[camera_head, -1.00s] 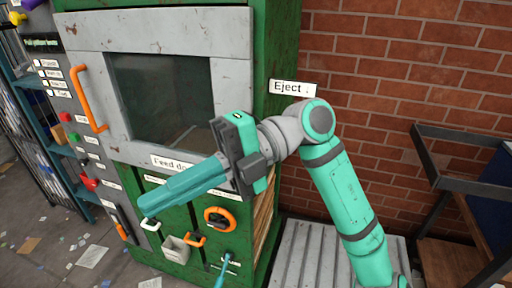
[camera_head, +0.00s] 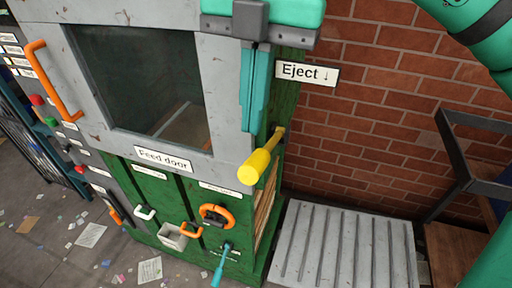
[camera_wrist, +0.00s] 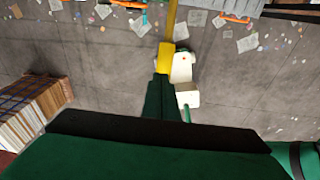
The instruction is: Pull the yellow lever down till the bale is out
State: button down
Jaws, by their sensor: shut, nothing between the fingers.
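The yellow lever (camera_head: 262,160) sticks out from the right side of the green baler (camera_head: 152,190), below the "Eject ↓" sign (camera_head: 307,73). Its thick yellow grip end points toward the camera. My gripper (camera_head: 252,130) points down with its teal fingers shut and empty, just above the lever in the head view. The wrist view shows the yellow lever (camera_wrist: 166,56) just past my fingertips (camera_wrist: 161,76); whether they touch it I cannot tell. The bale itself is not clearly visible; brownish material shows at the baler's right side opening.
A grey ribbed platform (camera_head: 342,245) lies on the floor right of the baler. A dark metal frame (camera_head: 470,160) stands at the far right by the brick wall (camera_head: 375,100). The feed door (camera_head: 205,110) is shut. Paper scraps litter the floor at left.

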aim_at(256, 157)
jog(key=shift+w+d+r+h, duration=0.3)
jog(key=shift+w+d, duration=0.05)
jog(key=shift+m, duration=0.3)
jog(key=shift+s+f, duration=0.15)
jog(key=shift+f, duration=1)
jog(key=shift+s+f, duration=0.1)
jog(key=shift+f, duration=1.05)
jog(key=shift+s+a+f, duration=0.15)
jog(key=shift+f, duration=1.2)
